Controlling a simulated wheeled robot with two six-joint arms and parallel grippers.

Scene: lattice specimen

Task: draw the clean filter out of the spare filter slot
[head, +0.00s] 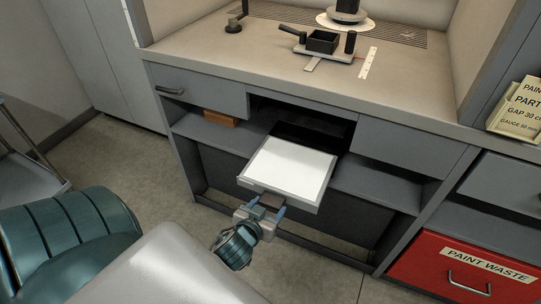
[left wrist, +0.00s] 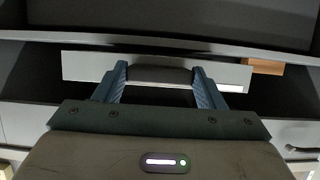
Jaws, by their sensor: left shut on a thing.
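The clean filter (head: 290,166) is a flat white panel with a pale grey frame. It sticks well out of the dark slot (head: 312,132) under the bench top, and its rear end is at the slot opening. My left gripper (head: 266,204) is at its front edge, shut on the dark tab there. In the left wrist view the two blue fingers (left wrist: 160,78) close on the dark tab (left wrist: 160,75) in front of the filter's pale front edge (left wrist: 90,66). My right gripper is not in view.
A brown block (head: 220,118) lies on the shelf left of the slot. A closed drawer with a handle (head: 170,91) is above it. A red paint waste bin (head: 462,268) stands at lower right. A fixture (head: 322,42) sits on the bench top. Floor in front is clear.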

